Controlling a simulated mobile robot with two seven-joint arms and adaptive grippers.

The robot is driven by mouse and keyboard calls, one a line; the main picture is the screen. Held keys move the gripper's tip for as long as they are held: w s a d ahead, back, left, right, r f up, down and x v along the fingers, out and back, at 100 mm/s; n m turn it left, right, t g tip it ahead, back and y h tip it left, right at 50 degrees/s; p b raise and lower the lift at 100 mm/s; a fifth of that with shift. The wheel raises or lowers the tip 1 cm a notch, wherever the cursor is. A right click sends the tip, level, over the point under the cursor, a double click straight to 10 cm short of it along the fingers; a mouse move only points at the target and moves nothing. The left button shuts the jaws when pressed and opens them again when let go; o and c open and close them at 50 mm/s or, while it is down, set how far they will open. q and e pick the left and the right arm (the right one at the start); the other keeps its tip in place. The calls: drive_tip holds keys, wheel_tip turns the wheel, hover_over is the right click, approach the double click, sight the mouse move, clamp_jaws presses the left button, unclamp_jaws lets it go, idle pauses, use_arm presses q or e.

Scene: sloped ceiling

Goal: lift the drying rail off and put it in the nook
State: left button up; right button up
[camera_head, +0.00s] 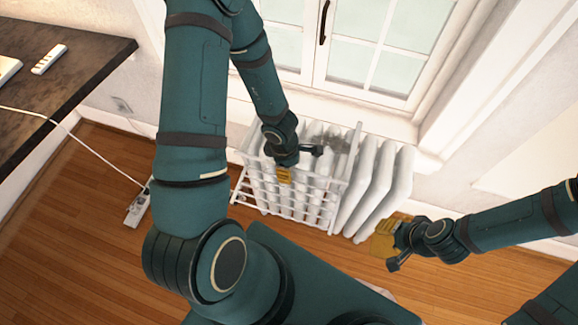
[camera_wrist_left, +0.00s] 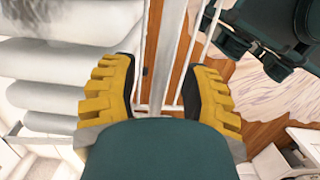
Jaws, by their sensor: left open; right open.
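The drying rail (camera_head: 322,204) is a white wire rack hanging on the front of a white ribbed radiator (camera_head: 376,185) below the window. My left gripper (camera_head: 284,176) is at the rail's upper part in the head view. In the left wrist view its yellow fingers (camera_wrist_left: 158,88) are apart, with a pale bar of the rail (camera_wrist_left: 170,55) running between them; I cannot tell whether they touch it. My right gripper (camera_head: 384,240) is open and empty, right of the rail and in front of the radiator's lower right end. I cannot make out the nook.
A dark desk (camera_head: 75,65) stands at the left. A white power strip (camera_head: 137,209) with a cable lies on the wooden floor (camera_head: 75,220). The window (camera_head: 350,40) and its sill are behind the radiator. Bare floor shows at the left.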

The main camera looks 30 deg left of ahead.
use_arm(q)
clamp_jaws()
drive_tip(key=shift+r, duration=0.1)
drive_tip(key=shift+r+p, duration=2.7)
drive_tip(key=shift+p, duration=0.15)
